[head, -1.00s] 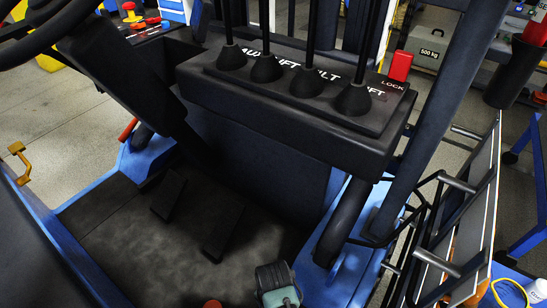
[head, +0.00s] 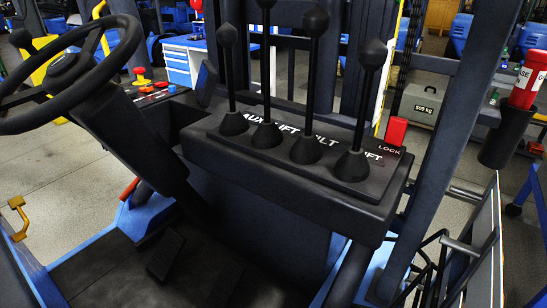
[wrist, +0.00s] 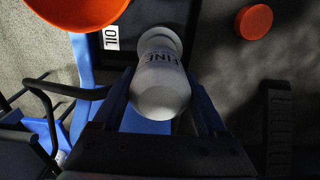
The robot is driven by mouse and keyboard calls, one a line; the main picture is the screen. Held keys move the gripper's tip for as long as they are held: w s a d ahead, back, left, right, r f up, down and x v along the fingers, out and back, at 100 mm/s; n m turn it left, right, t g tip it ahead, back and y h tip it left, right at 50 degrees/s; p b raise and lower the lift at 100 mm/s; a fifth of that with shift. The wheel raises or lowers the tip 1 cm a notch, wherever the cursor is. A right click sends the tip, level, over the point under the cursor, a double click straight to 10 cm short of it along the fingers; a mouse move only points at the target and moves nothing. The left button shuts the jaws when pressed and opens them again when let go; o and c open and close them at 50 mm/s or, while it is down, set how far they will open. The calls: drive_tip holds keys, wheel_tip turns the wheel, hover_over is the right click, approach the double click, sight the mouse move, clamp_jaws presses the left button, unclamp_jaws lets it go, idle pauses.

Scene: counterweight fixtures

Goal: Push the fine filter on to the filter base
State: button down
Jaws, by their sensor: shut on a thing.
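A pale grey-white fine filter (wrist: 160,92), marked FINE, is in the wrist view. My gripper (wrist: 161,104) is shut on it, with one blue-grey finger on each side. The filter's rounded end faces the camera and its lettered end points away. A pale ring (wrist: 160,37) shows at its far end; I cannot tell whether this is the filter's own rim or part of the filter base. The head view shows neither my gripper nor the filter.
The head view shows a lever console (head: 300,165), a steering wheel (head: 75,62) and a red canister (head: 527,82).

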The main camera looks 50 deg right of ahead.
drive_tip(key=shift+f+b, duration=1.1)
drive_tip(key=shift+f, duration=0.35)
drive_tip(key=shift+f, duration=0.2)
drive_tip(key=shift+f+b, duration=0.55)
drive_tip(key=shift+f, duration=0.05)
drive_tip(key=shift+f+b, duration=0.35)
drive_tip(key=shift+f, duration=0.3)
drive_tip(key=shift+f, duration=0.2)
idle(0.4)
unclamp_jaws()
